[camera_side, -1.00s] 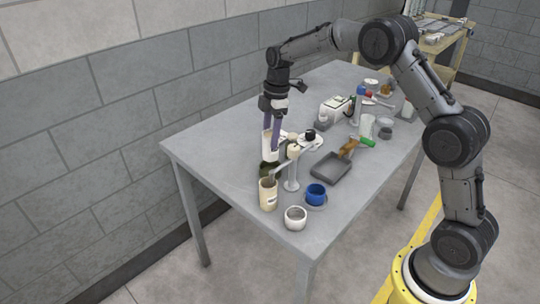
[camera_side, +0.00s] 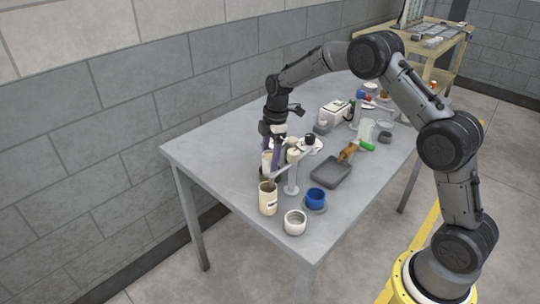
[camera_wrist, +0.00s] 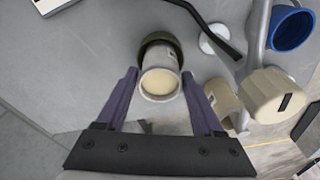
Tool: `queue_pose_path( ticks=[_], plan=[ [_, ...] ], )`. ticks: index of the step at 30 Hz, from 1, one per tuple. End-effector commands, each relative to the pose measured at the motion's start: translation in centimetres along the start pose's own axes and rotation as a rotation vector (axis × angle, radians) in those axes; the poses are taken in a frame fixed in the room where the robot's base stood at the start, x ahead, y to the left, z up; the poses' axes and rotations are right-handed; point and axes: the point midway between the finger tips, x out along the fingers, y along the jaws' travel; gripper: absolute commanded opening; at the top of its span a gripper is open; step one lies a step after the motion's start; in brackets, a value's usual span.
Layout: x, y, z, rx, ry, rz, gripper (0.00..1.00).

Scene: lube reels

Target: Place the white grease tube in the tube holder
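The white grease tube (camera_wrist: 160,84) stands roughly upright between my fingers, its round cream end facing the wrist camera. In the side view the tube (camera_side: 266,161) shows below my gripper (camera_side: 273,148). My gripper (camera_wrist: 160,75) is shut on the tube, one purple finger against each side. A dark green round holder (camera_wrist: 164,40) shows around the tube's far end; in the side view it is mostly hidden behind a cream can. The tube's lower end appears to be inside or right at the holder; how deep, I cannot tell.
A cream can (camera_side: 268,200) and a pale stand with a lever arm (camera_side: 291,178) are close by. A blue mug (camera_side: 316,196), a white cup (camera_side: 295,222) and a grey tray (camera_side: 331,171) stand nearer the front. The table's left part is clear.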

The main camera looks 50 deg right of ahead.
Motion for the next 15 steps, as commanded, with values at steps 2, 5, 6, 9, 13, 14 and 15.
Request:
queue_pose_path(
  ticks=[2, 5, 6, 9, 13, 14, 15],
  plan=[
    [0.0, 0.0, 0.0, 0.0, 0.0, -0.001, 0.85],
    [0.0, 0.0, 0.0, 0.0, 0.0, -0.001, 0.85],
    [0.0, 0.0, 0.0, 0.0, 0.0, -0.001, 0.85],
    [0.0, 0.0, 0.0, 0.0, 0.0, 0.0, 0.85],
    [-0.5, 0.0, -0.1, 0.0, 0.0, 0.001, 0.85],
    [-0.8, 0.0, -0.1, 0.0, 0.0, 0.002, 0.85],
    [-1.2, 0.1, -0.1, 0.0, 0.001, 0.002, 0.85]
  ],
)
